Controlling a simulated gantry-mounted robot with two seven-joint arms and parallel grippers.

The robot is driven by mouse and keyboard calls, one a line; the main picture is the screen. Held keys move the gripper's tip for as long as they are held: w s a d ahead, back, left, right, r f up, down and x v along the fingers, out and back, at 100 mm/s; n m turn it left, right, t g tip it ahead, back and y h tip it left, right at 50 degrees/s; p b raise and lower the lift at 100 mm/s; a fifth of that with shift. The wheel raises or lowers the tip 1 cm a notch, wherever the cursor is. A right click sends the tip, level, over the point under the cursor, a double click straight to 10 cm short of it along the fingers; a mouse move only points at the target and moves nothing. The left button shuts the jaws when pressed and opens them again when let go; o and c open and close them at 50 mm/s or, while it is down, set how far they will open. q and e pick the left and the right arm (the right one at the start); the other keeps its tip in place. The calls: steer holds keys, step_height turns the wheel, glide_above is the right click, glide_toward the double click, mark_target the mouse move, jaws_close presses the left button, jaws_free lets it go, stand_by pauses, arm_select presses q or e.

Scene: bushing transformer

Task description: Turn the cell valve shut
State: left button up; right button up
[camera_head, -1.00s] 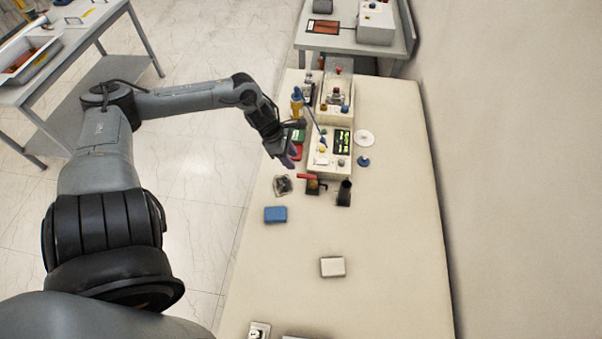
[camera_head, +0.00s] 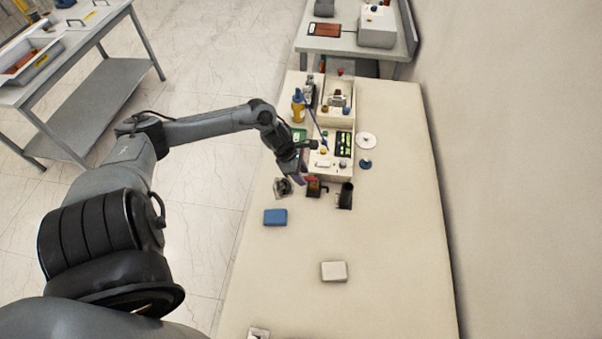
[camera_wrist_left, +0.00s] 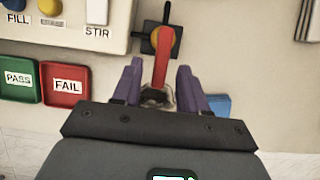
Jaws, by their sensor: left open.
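My left gripper (camera_wrist_left: 159,76) is open, with purple fingers. In the left wrist view the lever's free end lies between the two fingers, with gaps on both sides; I cannot tell whether it is at their depth. It also shows in the head view (camera_head: 302,174). My right gripper is out of view.
The control box (camera_head: 330,165) stands just behind the valve. A black cup (camera_head: 345,195) is right of it. A blue block (camera_head: 275,217) and a white block (camera_head: 333,271) lie nearer. Green PASS (camera_wrist_left: 18,80) and red FAIL (camera_wrist_left: 64,85) trays are left of the gripper.

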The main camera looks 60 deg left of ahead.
arm_select(q)
jaws_close()
steer(key=shift+s+d+n, duration=0.1)
steer(key=shift+s+n, duration=0.05)
steer(key=shift+n, duration=0.15)
steer(key=w+d+n+g+y+p, duration=0.1)
steer(key=d+n+y+p, duration=0.5)
steer(key=n+p, duration=0.5)
steer(key=n, duration=0.6)
steer(key=shift+w+d, duration=0.2)
stand_by(0.3)
steer(key=shift+n, duration=0.3)
